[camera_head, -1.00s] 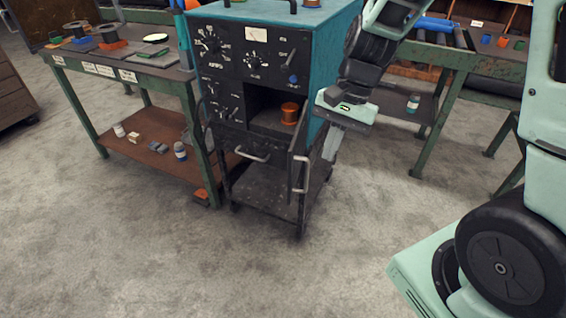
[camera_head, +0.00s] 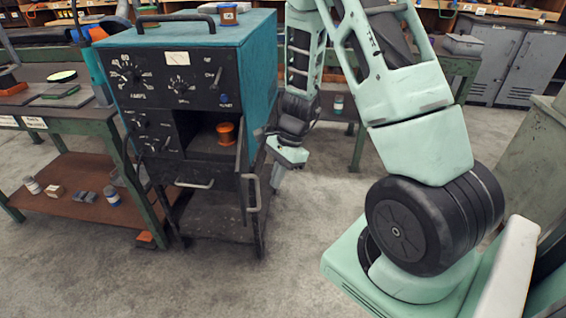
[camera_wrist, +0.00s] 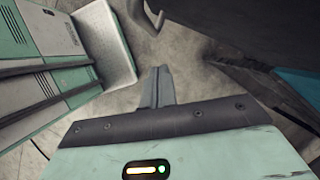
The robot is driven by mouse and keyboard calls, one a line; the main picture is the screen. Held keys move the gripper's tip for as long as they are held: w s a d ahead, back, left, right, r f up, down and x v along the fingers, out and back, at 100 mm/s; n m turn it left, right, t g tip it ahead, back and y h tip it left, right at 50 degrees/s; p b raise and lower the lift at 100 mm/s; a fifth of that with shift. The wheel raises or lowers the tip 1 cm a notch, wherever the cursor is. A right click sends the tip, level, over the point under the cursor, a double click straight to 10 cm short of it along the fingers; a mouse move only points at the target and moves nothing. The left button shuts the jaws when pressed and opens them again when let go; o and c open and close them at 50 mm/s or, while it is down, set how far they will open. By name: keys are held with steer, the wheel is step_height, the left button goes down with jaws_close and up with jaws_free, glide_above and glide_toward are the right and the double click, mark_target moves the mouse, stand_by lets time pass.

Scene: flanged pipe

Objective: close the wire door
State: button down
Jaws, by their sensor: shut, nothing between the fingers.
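The wire door (camera_head: 241,172) is a dark panel on the right side of the welder's open compartment. It stands open, seen nearly edge-on, with a metal bar handle (camera_head: 253,193). A copper-orange wire spool (camera_head: 226,134) sits inside the compartment. My gripper (camera_head: 276,178) is just right of the door, pointing down, with its fingers shut and empty. In the wrist view the fingertips (camera_wrist: 160,75) are together; a dark panel (camera_wrist: 255,30), apparently the door, fills the upper right, and the handle (camera_wrist: 148,17) shows at the top. I cannot tell whether the gripper touches the door.
The teal welder cabinet (camera_head: 262,50) stands on a dark cart with a lower handle (camera_head: 195,184). A green-legged bench (camera_head: 70,122) with a lower shelf is on the left. Another bench and grey lockers (camera_head: 510,60) stand behind. The floor in front is clear.

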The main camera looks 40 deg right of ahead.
steer(key=a, duration=0.3)
steer(key=shift+w+a+r, duration=0.15)
steer(key=shift+a+r, duration=0.05)
